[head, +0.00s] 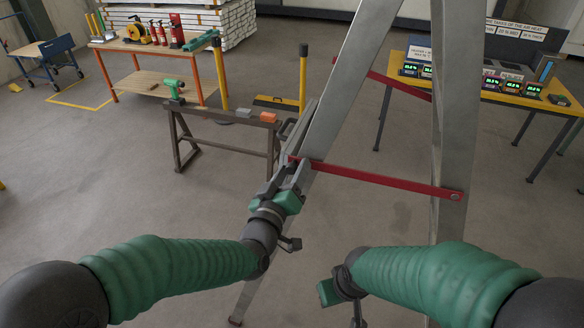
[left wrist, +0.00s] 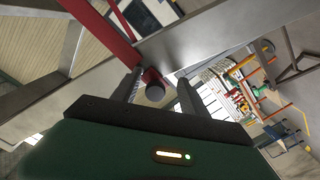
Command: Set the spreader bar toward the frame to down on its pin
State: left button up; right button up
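The near red spreader bar (head: 385,180) runs from the ladder's left rail (head: 345,85) to a bolt (head: 456,196) on its right rail (head: 455,110), sloping slightly down to the right. My left gripper (head: 292,174) is at the bar's left end. In the left wrist view the fingers of my left gripper (left wrist: 160,82) are apart. A round dark knob (left wrist: 155,92) shows between them with gaps at both sides. The red bar (left wrist: 100,28) passes just beyond the fingers. Whether the bar sits on its pin is hidden. My right gripper (head: 345,298) is low, right of centre, its fingers mostly cut off.
A second red bar (head: 400,85) spans the ladder's far side. A yellow table (head: 490,95) with meters stands behind at right.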

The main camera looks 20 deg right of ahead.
pick_arm(q)
jog(key=shift+s+a, duration=0.1)
jog(key=b+v, duration=0.8)
jog(key=v, duration=0.8)
jog(key=shift+s+f, duration=0.1)
jog(key=shift+s, duration=0.05)
jog(key=shift+a, duration=0.15)
